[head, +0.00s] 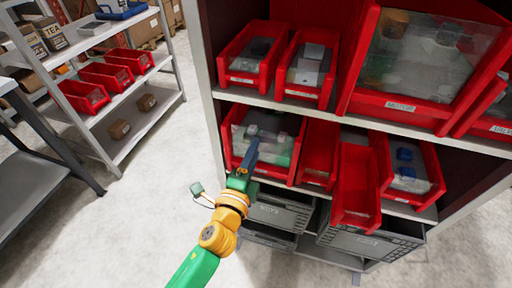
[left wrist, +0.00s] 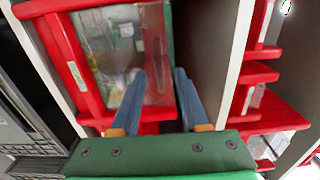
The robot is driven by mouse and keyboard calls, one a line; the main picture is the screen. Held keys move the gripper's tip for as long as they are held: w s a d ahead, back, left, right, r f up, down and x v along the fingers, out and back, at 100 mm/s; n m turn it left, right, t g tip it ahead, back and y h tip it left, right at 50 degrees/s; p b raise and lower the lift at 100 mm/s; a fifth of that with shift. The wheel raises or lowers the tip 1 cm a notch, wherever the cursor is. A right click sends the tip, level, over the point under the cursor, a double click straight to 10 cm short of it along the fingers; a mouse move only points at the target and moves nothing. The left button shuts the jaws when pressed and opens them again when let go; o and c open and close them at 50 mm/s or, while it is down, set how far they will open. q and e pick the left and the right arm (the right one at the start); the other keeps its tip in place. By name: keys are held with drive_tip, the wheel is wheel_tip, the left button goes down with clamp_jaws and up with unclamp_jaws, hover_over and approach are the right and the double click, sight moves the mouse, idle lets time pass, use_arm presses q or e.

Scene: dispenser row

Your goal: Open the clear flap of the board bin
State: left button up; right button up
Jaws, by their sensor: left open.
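A red bin with a clear flap (head: 275,124) stands at the left end of the lower shelf, with green and grey items behind the flap. The flap looks closed. I cannot read its label, so I cannot tell for sure that it is the board bin. My left gripper (head: 253,146) is in front of this bin, its fingers over the flap in the picture. In the left wrist view, the clear flap (left wrist: 112,45) fills the upper middle, and my open left gripper (left wrist: 159,74) has nothing between its fingers. Contact with the flap cannot be told. My right gripper is not in view.
A large red bin with a clear front (head: 425,55) sits on the upper shelf. Narrow open red bins (head: 318,150) stand right of the left bin, one jutting forward (head: 357,185). Grey crates (head: 280,210) are below. The floor at left (head: 150,200) is clear.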

sight(260, 150)
use_arm(q)
drive_tip(key=x, duration=0.3)
clamp_jaws()
drive_tip(key=shift+f, duration=0.1)
idle(1.3)
